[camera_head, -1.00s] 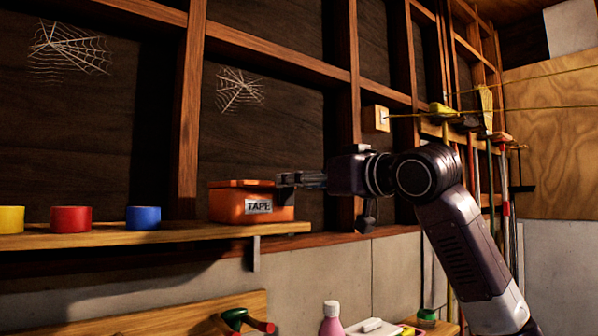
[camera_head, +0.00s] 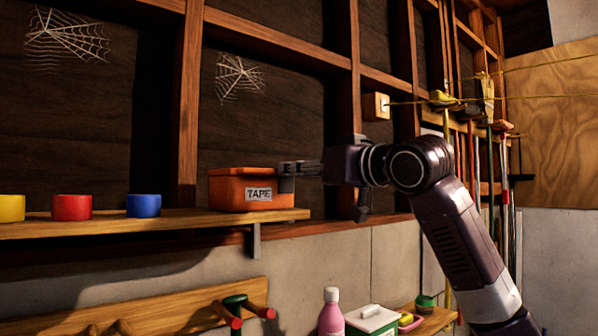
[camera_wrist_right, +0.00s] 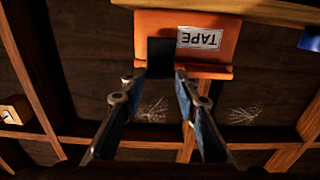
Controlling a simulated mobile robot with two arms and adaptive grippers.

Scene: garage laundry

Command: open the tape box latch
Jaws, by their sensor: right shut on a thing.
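The orange tape box (camera_head: 228,190) with a white TAPE label sits on the wooden shelf (camera_head: 160,222), its lid looking closed. My right gripper (camera_head: 284,168) reaches in from the right at the box's upper right part. In the right wrist view, its two fingertips (camera_wrist_right: 160,75) close on the sides of a dark flat piece, apparently the latch (camera_wrist_right: 160,52), against the orange box (camera_wrist_right: 212,58). The dark latch also shows below the fingertips in the head view (camera_head: 286,185). My left gripper is not in view.
Yellow (camera_head: 11,208), red (camera_head: 72,207) and blue (camera_head: 144,205) tape rolls stand left of the box on the shelf. A wooden peg rack (camera_head: 190,305) and a pink bottle (camera_head: 331,313) are below. Wall studs (camera_head: 187,110) rise behind.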

